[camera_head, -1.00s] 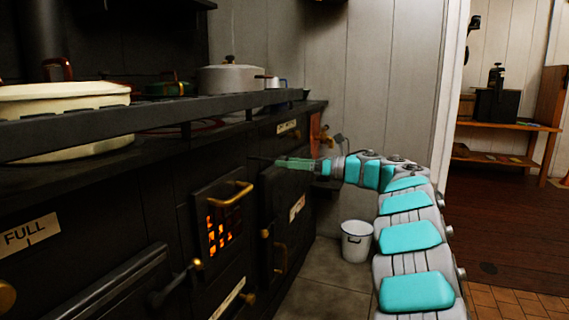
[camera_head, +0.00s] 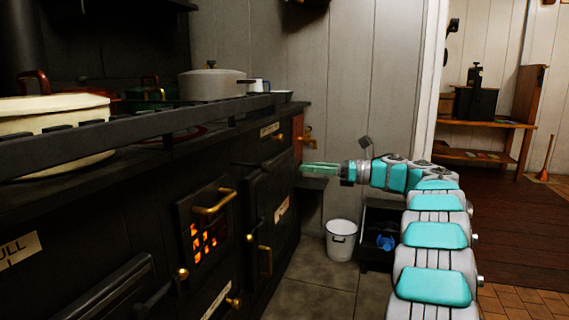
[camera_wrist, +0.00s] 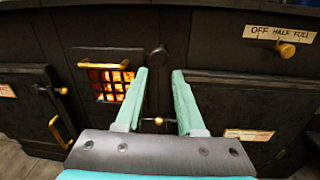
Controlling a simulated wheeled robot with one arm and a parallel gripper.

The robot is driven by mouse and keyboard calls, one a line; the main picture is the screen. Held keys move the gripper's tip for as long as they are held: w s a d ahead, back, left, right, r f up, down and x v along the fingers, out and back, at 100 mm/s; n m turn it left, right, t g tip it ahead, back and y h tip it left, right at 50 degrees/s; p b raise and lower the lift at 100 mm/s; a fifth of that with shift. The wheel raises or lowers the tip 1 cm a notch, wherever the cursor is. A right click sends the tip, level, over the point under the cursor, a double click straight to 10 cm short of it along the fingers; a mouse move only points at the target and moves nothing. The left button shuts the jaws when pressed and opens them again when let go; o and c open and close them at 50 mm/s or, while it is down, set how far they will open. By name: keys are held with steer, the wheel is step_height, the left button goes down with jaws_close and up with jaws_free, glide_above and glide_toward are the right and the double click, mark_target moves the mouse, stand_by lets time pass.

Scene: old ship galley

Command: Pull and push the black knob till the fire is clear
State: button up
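A dark round knob (camera_wrist: 158,58) sits on the black stove front in the wrist view, just right of the barred fire window (camera_wrist: 112,84). Orange glow shows behind the bars, also in the head view (camera_head: 203,242). I cannot surely pick out the black knob in the head view. My gripper (camera_wrist: 160,72) is open, its two green fingers apart with nothing held between them. The knob appears in the gap between the fingertips, beyond them; no contact shows. In the head view my gripper (camera_head: 304,168) is near the stove's far end.
Brass handles and knobs stick out of the stove front, including a rail (camera_head: 214,202) over the fire window. Pots, including a grey one (camera_head: 215,84), stand on top. A white bucket (camera_head: 341,240) is on the floor. Open floor lies to the right.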

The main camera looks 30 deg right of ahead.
steer(key=shift+n, duration=0.5)
steer(key=v, duration=0.1)
steer(key=p+v, duration=0.1)
steer(key=v, duration=0.3)
steer(key=shift+w+d+f+p, duration=0.2)
steer(key=shift+d+f+p, duration=0.05)
steer(key=shift+f+p, duration=0.05)
steer(key=c, duration=0.4)
steer(key=shift+s+d+f+g, duration=0.1)
steer(key=shift+f+g, duration=0.05)
steer(key=shift+g, duration=0.15)
jaws_close()
glide_toward(256, 165)
steer(key=shift+w+a+f+p, duration=0.25)
steer(key=shift+w+a, duration=0.1)
steer(key=shift+w, duration=0.25)
steer(key=shift+w+a+f+p, duration=0.2)
steer(key=shift+w+a, duration=0.15)
steer(key=shift+w, duration=0.3)
steer(key=shift+w+a+f+b, duration=0.25)
steer(key=shift+w+b, duration=0.1)
steer(key=shift+b, duration=0.4)
steer(key=b+x, duration=0.5)
steer(key=x, duration=0.1)
steer(key=shift+w+d+r, duration=0.1)
steer(key=shift+w+d, duration=0.05)
steer(key=shift+d, duration=0.05)
steer(key=shift+w+a+r, duration=0.15)
steer(key=shift+w+r, duration=0.1)
steer(key=shift+a, duration=0.1)
